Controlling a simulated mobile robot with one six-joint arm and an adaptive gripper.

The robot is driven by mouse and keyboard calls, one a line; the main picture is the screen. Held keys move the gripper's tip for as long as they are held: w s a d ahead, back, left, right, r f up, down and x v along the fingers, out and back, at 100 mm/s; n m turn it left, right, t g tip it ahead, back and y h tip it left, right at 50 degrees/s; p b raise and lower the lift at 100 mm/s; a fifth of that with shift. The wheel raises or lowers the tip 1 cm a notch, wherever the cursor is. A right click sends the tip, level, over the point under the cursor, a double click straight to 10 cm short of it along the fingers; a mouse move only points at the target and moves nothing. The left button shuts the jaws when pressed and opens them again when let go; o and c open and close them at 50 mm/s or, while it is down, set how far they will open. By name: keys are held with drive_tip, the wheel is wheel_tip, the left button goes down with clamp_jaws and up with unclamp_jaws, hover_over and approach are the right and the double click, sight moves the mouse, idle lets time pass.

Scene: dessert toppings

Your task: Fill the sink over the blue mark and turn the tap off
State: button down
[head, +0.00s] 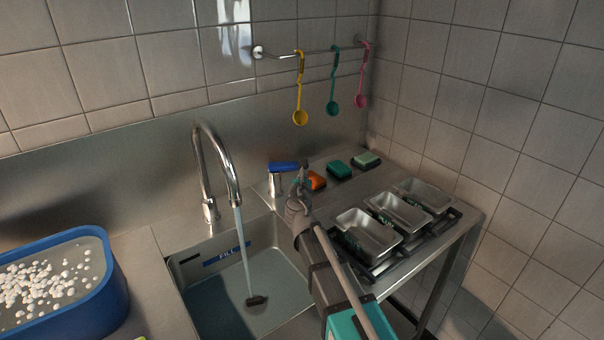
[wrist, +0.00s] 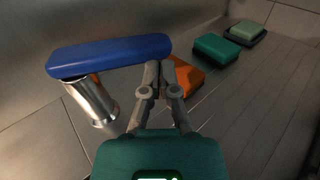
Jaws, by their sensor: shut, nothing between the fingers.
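The steel sink (head: 275,255) holds the blue mark (head: 226,255), a strip lettered FILL on its back wall. A stream of water (head: 243,250) runs from the curved spout (head: 208,150) into the basin, near a dark drain piece (head: 257,300). The water's surface is hard to make out but seems below the mark. The tap's blue lever (head: 284,167) sits on a metal post right of the spout; it also shows in the wrist view (wrist: 108,54). My gripper (head: 305,166) is shut and empty, its fingertips (wrist: 160,68) close beside the lever's right end; contact is unclear.
Orange (head: 318,179), green (head: 339,169) and pale green sponges (head: 366,159) lie behind and right of my gripper. Metal trays (head: 402,212) sit in a rack at right. Ladles hang from a wall rail (head: 320,53). A blue tub (head: 70,318) stands left.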

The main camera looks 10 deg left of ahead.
drive_tip(key=s+d, duration=0.4)
drive_tip(key=s, duration=0.8)
drive_tip(key=shift+r, duration=0.15)
drive_tip(key=shift+w, duration=0.1)
